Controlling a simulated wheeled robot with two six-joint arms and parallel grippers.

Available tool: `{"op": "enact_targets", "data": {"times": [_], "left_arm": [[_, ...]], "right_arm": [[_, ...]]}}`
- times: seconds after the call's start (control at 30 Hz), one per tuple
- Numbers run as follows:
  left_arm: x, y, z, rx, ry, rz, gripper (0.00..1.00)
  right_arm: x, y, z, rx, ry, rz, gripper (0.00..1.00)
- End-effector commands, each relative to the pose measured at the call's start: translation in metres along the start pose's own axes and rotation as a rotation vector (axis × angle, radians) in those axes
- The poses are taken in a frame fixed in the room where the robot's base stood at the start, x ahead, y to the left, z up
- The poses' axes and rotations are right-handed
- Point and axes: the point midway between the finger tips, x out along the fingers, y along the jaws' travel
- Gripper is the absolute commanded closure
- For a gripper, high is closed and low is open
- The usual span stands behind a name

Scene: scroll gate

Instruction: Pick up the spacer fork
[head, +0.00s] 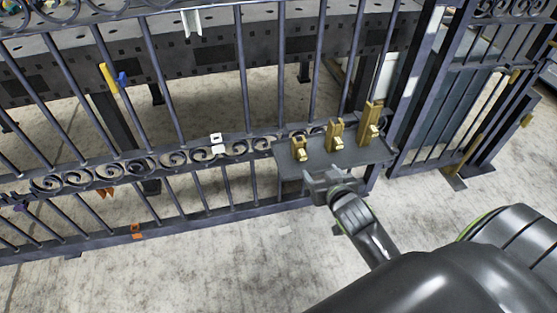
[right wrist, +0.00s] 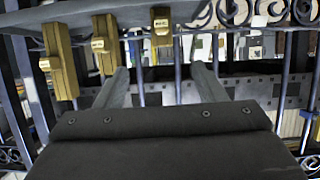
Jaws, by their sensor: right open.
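Three brass-coloured pieces of different sizes stand in a row on a grey shelf (head: 345,156) at the gate: a small one (head: 299,149), a middle one (head: 334,136) and a large one (head: 370,122). I cannot tell which thing in view is the spacer fork. My right gripper (head: 327,178) is at the shelf's near edge, just in front of the pieces. In the right wrist view its fingers (right wrist: 162,76) are apart with nothing held between them. The small piece (right wrist: 161,25) shows beyond the gap; the others are to its left. My left gripper is out of view.
A dark barred gate with a scroll band (head: 105,172) spans the left and middle. Yellow (head: 108,77), blue (head: 123,79), white (head: 217,143) and orange (head: 136,230) bits sit along it. A perforated beam (head: 210,48) runs behind. The concrete floor in front is clear.

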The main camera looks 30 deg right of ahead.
Motion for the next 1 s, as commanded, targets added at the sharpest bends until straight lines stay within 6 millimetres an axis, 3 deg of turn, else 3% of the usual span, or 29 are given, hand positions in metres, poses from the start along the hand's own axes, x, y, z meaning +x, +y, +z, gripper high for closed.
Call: {"op": "enact_targets", "data": {"times": [0.17, 0.6, 0.87, 1.0], "left_arm": [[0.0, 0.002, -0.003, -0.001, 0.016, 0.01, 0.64], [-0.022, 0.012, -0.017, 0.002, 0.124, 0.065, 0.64], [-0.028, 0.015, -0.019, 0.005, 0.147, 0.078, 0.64], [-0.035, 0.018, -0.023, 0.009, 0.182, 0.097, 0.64]], "right_arm": [[0.021, 0.0, -0.002, -0.002, 0.012, -0.001, 0.36], [0.109, -0.001, -0.001, -0.001, 0.008, 0.0, 0.36], [0.127, -0.001, -0.001, 0.0, 0.008, -0.001, 0.36], [0.145, -0.003, 0.004, 0.0, 0.008, -0.001, 0.36]]}}
